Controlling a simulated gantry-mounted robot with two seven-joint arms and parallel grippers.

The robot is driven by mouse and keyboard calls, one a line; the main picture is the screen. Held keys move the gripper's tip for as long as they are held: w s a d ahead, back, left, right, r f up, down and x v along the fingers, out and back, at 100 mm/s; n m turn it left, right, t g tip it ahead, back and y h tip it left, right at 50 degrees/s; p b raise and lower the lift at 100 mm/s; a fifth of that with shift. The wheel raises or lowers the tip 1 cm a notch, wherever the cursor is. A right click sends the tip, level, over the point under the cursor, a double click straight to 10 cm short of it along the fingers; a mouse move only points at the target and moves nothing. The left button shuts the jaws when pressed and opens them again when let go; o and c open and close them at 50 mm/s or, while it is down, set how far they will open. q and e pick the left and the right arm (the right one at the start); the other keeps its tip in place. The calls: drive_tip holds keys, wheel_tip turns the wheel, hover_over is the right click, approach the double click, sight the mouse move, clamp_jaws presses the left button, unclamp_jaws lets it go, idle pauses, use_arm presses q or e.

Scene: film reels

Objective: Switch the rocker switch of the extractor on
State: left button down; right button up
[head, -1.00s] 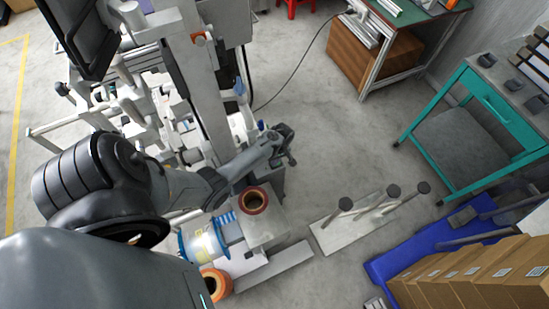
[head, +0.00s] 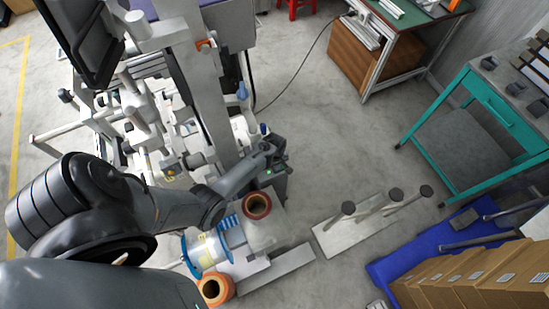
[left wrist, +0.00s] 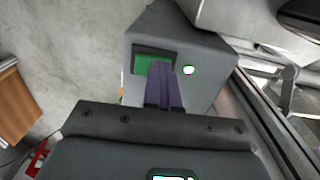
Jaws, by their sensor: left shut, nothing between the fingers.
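The extractor (head: 262,233) is a pale machine with an orange-rimmed opening and a blue-and-white cylinder, in the lower middle of the head view. Its dark grey control box (left wrist: 205,72) fills the upper middle of the left wrist view. On the box is a green rocker switch (left wrist: 152,60), partly hidden by my fingers. A small round lamp (left wrist: 188,70) beside it glows green-white. My left gripper (left wrist: 161,66) is shut and empty, with its fingertips at the rocker; I cannot tell whether they touch it. In the head view my left gripper (head: 272,158) is over the box.
A pale plate with upright pegs (head: 350,233) lies right of the extractor. A blue pallet (head: 400,262) with cardboard boxes (head: 455,272) is at lower right. A teal table (head: 490,100) stands at right. The floor between is open, with a cable behind.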

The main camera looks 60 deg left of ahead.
use_arm(q)
drive_tip(key=shift+s+f, duration=0.4)
drive_tip(key=shift+f, duration=0.35)
use_arm(e)
drive_tip(key=shift+s+f, duration=0.1)
drive_tip(key=shift+f, duration=0.25)
use_arm(q)
drive_tip(key=shift+w+b, duration=0.15)
drive_tip(key=shift+b, duration=0.15)
use_arm(e)
drive_tip(key=shift+s+f, duration=0.25)
drive_tip(key=shift+f, duration=0.05)
use_arm(q)
drive_tip(key=shift+f, duration=0.1)
drive_tip(key=r+p, duration=0.3)
drive_tip(key=p, duration=0.1)
drive_tip(key=r+p, duration=0.2)
drive_tip(key=shift+w+r, duration=0.35)
wheel_tip(320, 180, up, 10)
drive_tip(key=s+p, duration=0.1)
drive_tip(key=p, duration=0.1)
drive_tip(key=shift+s+a, duration=0.15)
drive_tip(key=shift+s, duration=0.1)
use_arm(e)
wheel_tip(320, 180, up, 9)
drive_tip(key=shift+w+f, duration=0.2)
drive_tip(key=shift+w, duration=0.1)
